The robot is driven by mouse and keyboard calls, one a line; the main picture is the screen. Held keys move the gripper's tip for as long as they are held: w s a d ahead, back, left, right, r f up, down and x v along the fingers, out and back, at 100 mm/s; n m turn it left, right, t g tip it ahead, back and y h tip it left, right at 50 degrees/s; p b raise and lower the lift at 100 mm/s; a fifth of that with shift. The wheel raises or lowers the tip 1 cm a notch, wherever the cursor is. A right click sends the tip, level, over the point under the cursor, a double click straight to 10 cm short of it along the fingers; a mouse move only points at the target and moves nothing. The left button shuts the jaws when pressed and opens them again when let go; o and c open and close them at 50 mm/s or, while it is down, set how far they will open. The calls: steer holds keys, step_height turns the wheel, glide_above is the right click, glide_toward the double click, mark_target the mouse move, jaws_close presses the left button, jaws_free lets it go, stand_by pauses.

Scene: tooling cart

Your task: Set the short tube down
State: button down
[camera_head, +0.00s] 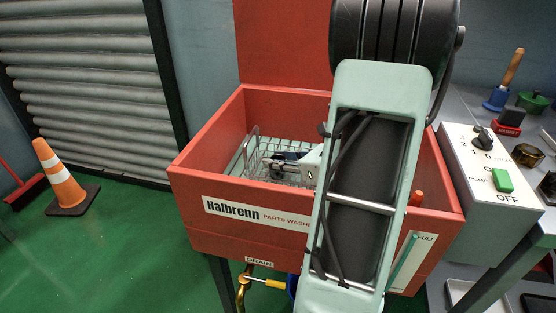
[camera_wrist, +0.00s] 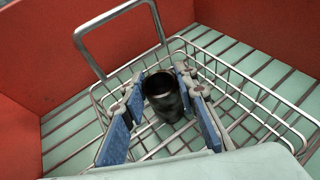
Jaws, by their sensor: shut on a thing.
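The short tube (camera_wrist: 163,98) is black and hollow, with its open end facing up toward the wrist camera. My gripper (camera_wrist: 160,88) has its blue-padded fingers on either side of the tube and is shut on it. Tube and gripper are inside the wire basket (camera_wrist: 258,83), over its wire floor. I cannot tell whether the tube touches the basket floor. In the head view the gripper (camera_head: 288,157) shows small and dark in the basket (camera_head: 252,146), partly behind my arm; the tube cannot be made out there.
The basket sits in the red parts washer (camera_head: 190,187), on a pale slatted floor (camera_wrist: 70,137). The basket's right part looks empty. A control box (camera_head: 487,185) stands on the bench at right; an orange cone (camera_head: 58,180) is at far left.

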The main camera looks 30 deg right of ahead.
steer(key=c, duration=1.5)
jaws_free()
steer(key=shift+r, duration=0.1)
steer(key=shift+s+d+r+p, duration=0.1)
steer(key=shift+s+r+p, duration=0.1)
steer(key=shift+p, duration=0.2)
steer(key=p+v, duration=0.3)
steer(key=v, duration=0.8)
steer(key=shift+s, duration=0.3)
